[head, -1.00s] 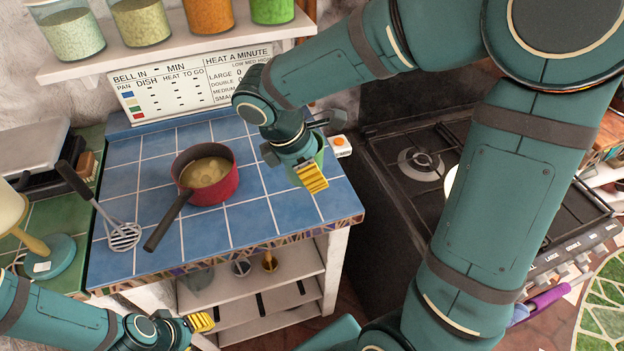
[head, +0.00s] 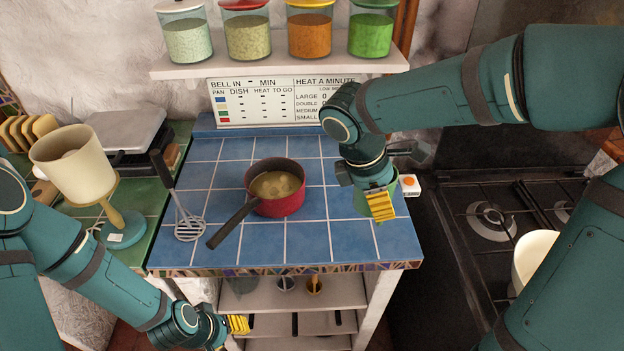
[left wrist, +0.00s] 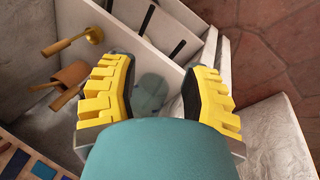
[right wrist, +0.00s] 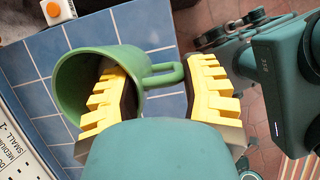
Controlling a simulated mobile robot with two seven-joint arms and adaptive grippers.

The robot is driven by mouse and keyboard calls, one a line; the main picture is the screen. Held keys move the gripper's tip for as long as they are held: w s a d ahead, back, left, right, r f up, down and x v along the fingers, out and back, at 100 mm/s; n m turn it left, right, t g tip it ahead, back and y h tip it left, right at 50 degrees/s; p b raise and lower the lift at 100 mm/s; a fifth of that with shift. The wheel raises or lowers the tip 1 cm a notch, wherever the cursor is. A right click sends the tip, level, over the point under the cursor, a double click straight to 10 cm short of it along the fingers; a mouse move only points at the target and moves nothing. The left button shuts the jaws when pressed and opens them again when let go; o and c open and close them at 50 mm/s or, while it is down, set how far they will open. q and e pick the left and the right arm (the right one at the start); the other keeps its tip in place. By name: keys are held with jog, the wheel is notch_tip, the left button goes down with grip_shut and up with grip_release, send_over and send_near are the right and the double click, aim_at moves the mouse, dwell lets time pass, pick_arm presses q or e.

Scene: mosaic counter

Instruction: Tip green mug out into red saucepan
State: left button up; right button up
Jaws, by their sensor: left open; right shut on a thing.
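The red saucepan (head: 282,207) stands on the blue tiled counter, with a yellowish-brown filling inside and its dark handle pointing to the front left. My right gripper (head: 376,196) is to the right of the pan, apart from it, and holds the green mug (head: 391,191). In the right wrist view one yellow finger of this gripper (right wrist: 160,100) reaches into the mug (right wrist: 68,92) and the other is beyond its handle. The mug's contents are not visible. My left gripper (head: 228,325) is low, in front of the counter; the left wrist view shows it (left wrist: 160,95) open and empty.
A slotted masher (head: 190,226) lies left of the pan. A cream lamp-like object (head: 75,165) stands further left. A shelf (head: 280,66) with several jars hangs above. The stove (head: 465,200) is to the right. A small box with an orange button (head: 410,183) sits near the mug.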

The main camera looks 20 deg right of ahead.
jog(key=w+a+r+m+g+y+p, duration=0.2)
jog(key=w+a+m+p, duration=0.6)
jog(key=w+a, duration=0.65)
pick_arm(q)
notch_tip(320, 180, up, 16)
jog(key=w+p, duration=0.2)
jog(key=p, duration=0.5)
jog(key=shift+a+r+t, duration=0.2)
jog(key=shift+a+t, duration=0.1)
jog(key=shift+a, duration=0.05)
pick_arm(e)
jog(key=w+a+f+m+y, duration=0.1)
jog(key=w+a+m, duration=0.3)
jog(key=a, duration=0.9)
jog(key=w+f, duration=0.1)
jog(key=w, duration=0.2)
jog(key=shift+a+g, duration=0.2)
jog(key=shift+g, duration=0.2)
